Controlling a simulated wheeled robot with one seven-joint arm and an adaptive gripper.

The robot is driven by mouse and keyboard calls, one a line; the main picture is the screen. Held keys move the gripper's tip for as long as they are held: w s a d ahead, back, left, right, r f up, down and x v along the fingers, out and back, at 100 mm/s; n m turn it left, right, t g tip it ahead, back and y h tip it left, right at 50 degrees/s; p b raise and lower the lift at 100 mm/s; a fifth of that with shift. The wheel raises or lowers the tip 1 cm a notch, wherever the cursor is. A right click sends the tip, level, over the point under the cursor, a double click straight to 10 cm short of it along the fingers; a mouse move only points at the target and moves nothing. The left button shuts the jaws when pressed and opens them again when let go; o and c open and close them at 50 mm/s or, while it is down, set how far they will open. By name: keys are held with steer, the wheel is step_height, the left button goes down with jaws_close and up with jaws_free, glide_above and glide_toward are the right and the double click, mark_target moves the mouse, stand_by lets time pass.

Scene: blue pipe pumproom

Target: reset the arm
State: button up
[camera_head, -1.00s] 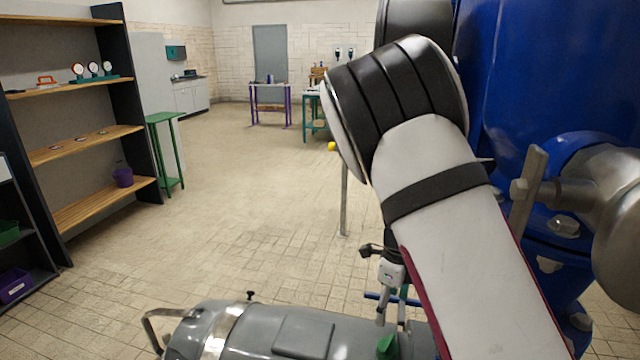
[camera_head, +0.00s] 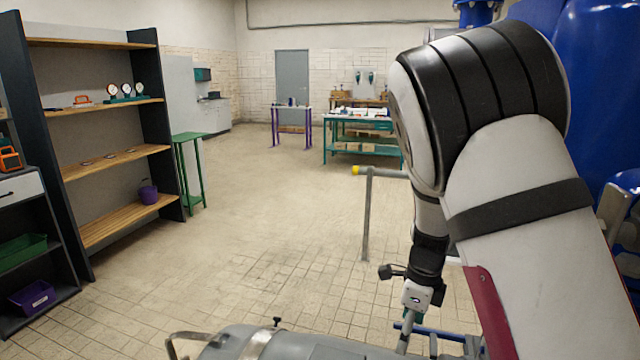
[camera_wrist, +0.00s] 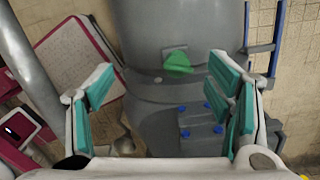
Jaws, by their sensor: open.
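My arm (camera_head: 520,185) reaches up on the right of the head view and bends down at a black-banded joint. My gripper (camera_wrist: 165,95) shows in the wrist view with its two teal-padded fingers spread wide and nothing between them. It points down over a grey machine (camera_wrist: 155,25) with blue bolts. A small green piece (camera_wrist: 178,62) shows on the grey machine, beyond the fingertips. In the head view the fingers are mostly out of sight at the bottom edge, and the grey machine (camera_head: 240,345) shows only its top.
A large blue pipe or tank (camera_head: 600,90) stands close on the right, behind my arm. A grey post with a yellow end (camera_head: 367,215) stands near my wrist. Shelves (camera_head: 120,160) line the left. A green-legged table (camera_head: 360,130) is far back. The middle floor is open.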

steer(key=s+a+r+n+t+y+p, duration=0.2)
steer(key=s+r+n, duration=1.05)
steer(key=r, duration=0.55)
steer(key=s+d+r+n+t+h, duration=0.1)
steer(key=s+r+n, duration=0.2)
steer(key=s+n, duration=0.2)
steer(key=s+d+r+n+t+h+p, duration=0.1)
steer(key=s+n, duration=0.5)
steer(key=s, duration=0.6)
step_height(320, 180, up, 3)
steer(key=shift+d+f+h, duration=0.15)
steer(key=shift+d+h, duration=0.25)
steer(key=shift+d, duration=0.1)
